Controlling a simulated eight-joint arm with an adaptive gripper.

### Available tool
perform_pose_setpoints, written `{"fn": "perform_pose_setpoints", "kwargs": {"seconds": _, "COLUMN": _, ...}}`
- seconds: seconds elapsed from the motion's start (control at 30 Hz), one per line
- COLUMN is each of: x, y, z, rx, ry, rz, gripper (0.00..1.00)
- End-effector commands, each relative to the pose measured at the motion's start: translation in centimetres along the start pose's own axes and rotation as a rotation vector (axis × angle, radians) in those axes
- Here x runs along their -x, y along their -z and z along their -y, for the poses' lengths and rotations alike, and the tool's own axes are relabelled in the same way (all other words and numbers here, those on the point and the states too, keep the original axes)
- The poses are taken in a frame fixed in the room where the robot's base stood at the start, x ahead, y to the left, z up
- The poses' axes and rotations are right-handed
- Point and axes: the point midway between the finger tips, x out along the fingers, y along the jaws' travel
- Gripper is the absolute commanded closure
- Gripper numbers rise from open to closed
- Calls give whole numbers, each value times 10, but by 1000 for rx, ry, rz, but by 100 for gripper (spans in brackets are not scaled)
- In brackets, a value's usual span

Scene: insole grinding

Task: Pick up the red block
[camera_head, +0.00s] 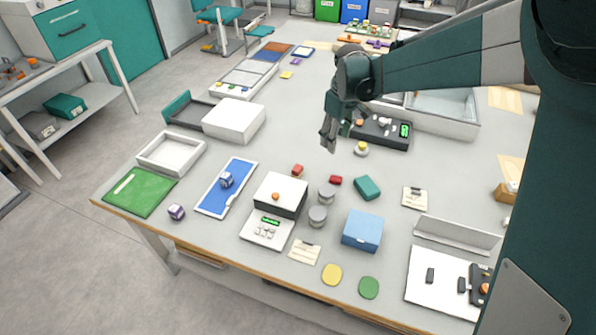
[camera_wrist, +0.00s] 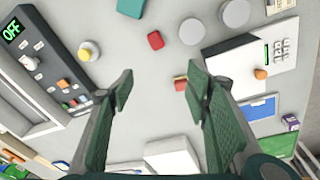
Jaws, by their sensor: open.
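Two small red pieces lie on the grey table, and I cannot tell for sure which one is the red block. One is a plain red block (camera_head: 335,180), also in the wrist view (camera_wrist: 155,41), beside the grey round weights. The other is a red piece with a yellowish part (camera_head: 297,170), near the white scale. It shows in the wrist view (camera_wrist: 180,83) between my fingertips in the picture, close to the right one. My gripper (camera_head: 352,130) is open and empty above the table, apart from both. Its two fingers show in the wrist view (camera_wrist: 162,80).
Two grey cylinders (camera_head: 327,194) and a teal block (camera_head: 367,188) lie near the plain red block. The white scale (camera_head: 267,229) stands in front. A dark control box (camera_head: 380,133) and a yellow-topped knob (camera_head: 361,149) are near the gripper. A blue box (camera_head: 362,230) stands front right.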

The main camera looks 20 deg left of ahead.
Motion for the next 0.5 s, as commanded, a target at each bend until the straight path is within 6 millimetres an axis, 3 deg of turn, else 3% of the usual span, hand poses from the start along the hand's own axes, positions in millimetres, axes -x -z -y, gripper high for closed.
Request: {"fn": "perform_pose_setpoints", "kwargs": {"seconds": 0.5, "x": -96, "y": 86, "z": 35, "rx": 199, "ry": 62, "rz": 62, "gripper": 52}}
